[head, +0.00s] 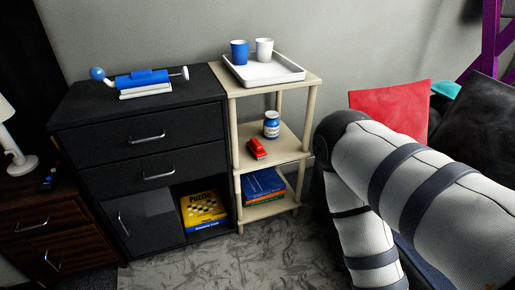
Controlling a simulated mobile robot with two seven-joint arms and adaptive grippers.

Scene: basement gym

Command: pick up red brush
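A small red object (257,149) lies on the middle shelf of the light wooden shelf unit (285,160), near its front left. It is the only small red thing in view; it is too small to tell clearly whether it is a brush. A blue and white jar (271,125) stands behind it to the right. My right arm comes in from the right and bends down in front of the sofa, to the right of the shelf unit. Its gripper is out of the picture. My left arm and gripper are not in view.
A white tray (288,73) with a blue cup (239,52) and a white cup (264,50) is on the unit's top. Boxes (263,184) lie on its lowest shelf. A black cabinet (135,128) adjoins it at left. Cushions (393,108) are at right. The carpet (240,262) in front is clear.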

